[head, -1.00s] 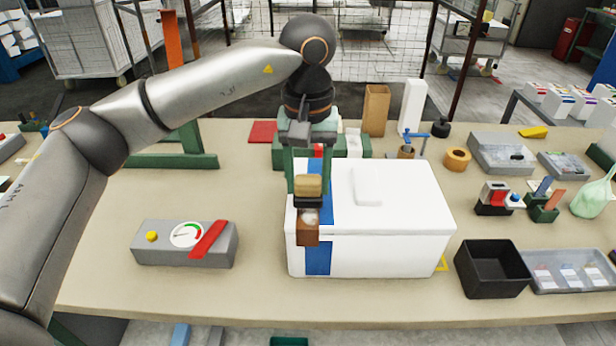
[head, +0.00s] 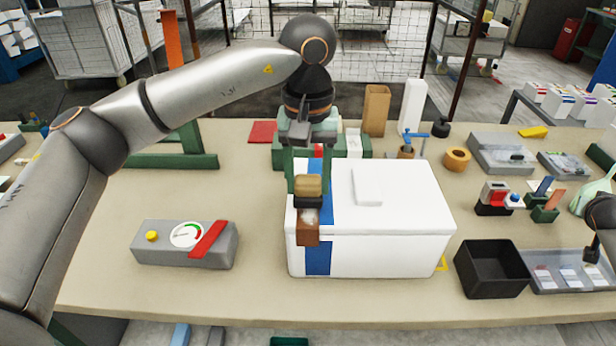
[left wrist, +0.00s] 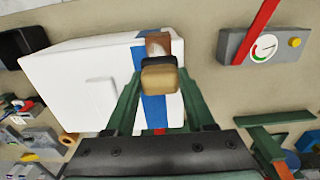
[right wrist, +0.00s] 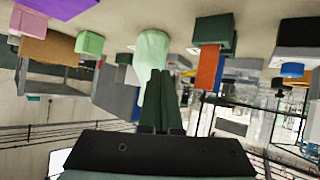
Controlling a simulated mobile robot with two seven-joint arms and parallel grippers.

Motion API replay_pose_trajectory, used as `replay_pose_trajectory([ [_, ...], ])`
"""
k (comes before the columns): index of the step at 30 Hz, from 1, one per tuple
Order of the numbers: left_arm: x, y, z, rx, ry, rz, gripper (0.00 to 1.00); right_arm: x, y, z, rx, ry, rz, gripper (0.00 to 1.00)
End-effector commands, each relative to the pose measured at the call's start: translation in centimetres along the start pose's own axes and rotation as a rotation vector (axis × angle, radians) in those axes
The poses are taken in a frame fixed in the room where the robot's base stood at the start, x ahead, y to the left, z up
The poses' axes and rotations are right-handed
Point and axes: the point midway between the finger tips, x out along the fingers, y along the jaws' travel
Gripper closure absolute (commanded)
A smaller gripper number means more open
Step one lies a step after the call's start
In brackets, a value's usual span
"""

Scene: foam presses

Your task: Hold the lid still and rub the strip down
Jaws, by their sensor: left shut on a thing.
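The white box (head: 372,257) stands on the bench with its white lid (head: 410,200) on. A blue strip (head: 318,260) runs over the lid's left part and down the front wall. My left gripper (head: 308,180) is shut on a rubbing tool (head: 308,186) with a tan grip, black collar and brown block. The tool is over the strip at the lid's front edge; whether its block touches cannot be told. The left wrist view also shows the tool (left wrist: 160,80) between the fingers. My right gripper (right wrist: 168,100) is shut and empty, away from the lid.
A grey gauge box (head: 185,245) with a red bar lies left of the white box. A black bin (head: 492,270) and a clear tray (head: 570,275) stand to its right. A tape roll (head: 456,159) and grey cases are behind. Bare bench lies between gauge and white box.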

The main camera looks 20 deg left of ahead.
Motion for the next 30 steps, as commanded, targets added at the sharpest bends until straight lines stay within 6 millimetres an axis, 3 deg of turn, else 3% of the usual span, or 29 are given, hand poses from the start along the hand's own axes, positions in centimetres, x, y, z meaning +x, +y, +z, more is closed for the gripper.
replay_pose_trajectory([
  [1, 0.0, 0.0, 0.0, 0.0, 0.0, 0.0, 0.9, -1.0, -2.8, -0.7, 0.008, -0.026, -0.038, 1.0],
  [6, 0.0, 0.0, 0.0, 0.0, 0.0, 0.0, 0.9, -4.7, -10.3, -1.8, 0.003, -0.128, -0.147, 1.0],
  [11, 0.0, 0.0, 0.0, 0.0, 0.0, 0.0, 0.9, -9.2, -16.9, -2.7, -0.039, -0.219, -0.254, 1.0],
  [18, 0.0, 0.0, 0.0, 0.0, 0.0, 0.0, 0.9, -17.7, -25.2, -3.4, -0.17, -0.341, -0.41, 1.0],
  [24, 0.0, 0.0, 0.0, 0.0, 0.0, 0.0, 0.9, -24.6, -29.6, -3.3, -0.31, -0.416, -0.506, 1.0],
  [30, 0.0, 0.0, 0.0, 0.0, 0.0, 0.0, 0.9, -28.6, -31.4, -2.9, -0.405, -0.456, -0.552, 1.0],
])
